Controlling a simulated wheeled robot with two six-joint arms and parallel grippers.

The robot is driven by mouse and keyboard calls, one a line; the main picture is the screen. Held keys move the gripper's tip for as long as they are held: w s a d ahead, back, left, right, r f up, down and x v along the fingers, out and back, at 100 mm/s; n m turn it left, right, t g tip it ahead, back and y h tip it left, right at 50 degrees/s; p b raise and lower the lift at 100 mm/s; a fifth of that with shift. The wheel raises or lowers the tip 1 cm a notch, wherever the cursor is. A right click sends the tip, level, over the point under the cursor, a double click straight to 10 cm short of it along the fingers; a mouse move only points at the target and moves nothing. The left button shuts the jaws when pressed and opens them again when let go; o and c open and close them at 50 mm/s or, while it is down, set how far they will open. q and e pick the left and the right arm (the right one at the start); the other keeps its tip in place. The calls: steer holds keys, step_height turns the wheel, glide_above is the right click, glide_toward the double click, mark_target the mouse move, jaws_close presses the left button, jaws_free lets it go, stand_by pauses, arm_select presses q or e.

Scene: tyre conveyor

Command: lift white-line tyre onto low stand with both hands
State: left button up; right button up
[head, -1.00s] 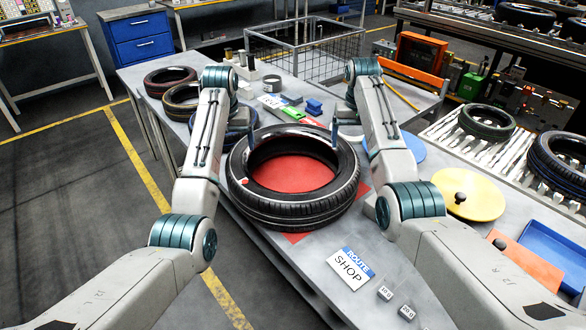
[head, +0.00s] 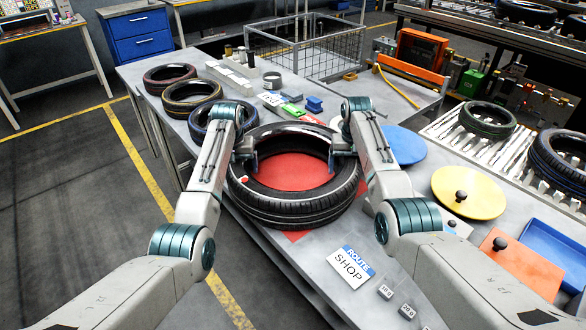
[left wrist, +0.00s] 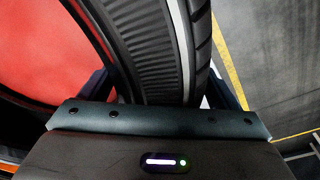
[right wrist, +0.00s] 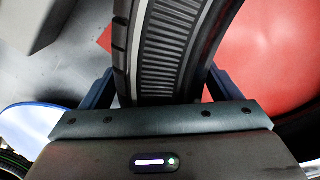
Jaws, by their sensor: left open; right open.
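A large black tyre (head: 290,212) lies flat on the table over a red mat (head: 300,172). A pale line shows on it in the left wrist view (left wrist: 165,50) and the right wrist view (right wrist: 175,50). My left gripper (head: 245,160) is open at the tyre's left side, its fingers on either side of the tyre wall. My right gripper (head: 343,152) is open at the right side, also straddling the wall. The fingertips are partly hidden by the tyre, so contact is unclear. I cannot tell which thing is the low stand.
Red-, yellow- and blue-lined tyres (head: 170,78) stand at the back left, the nearest behind my left arm. A blue disc (head: 405,146), a yellow disc (head: 468,192) and a ROUTE SHOP sign (head: 350,268) lie nearby. A roller conveyor (head: 465,140) runs at right.

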arm_select(q)
steer(key=shift+c, duration=0.2)
arm_select(e)
steer(key=shift+c, duration=0.2)
arm_select(q)
jaws_close()
arm_select(e)
jaws_close()
arm_select(q)
steer(key=shift+r, duration=0.3)
arm_select(e)
steer(key=shift+r, duration=0.35)
arm_select(q)
steer(key=shift+w, duration=0.15)
arm_select(e)
steer(key=shift+w, duration=0.15)
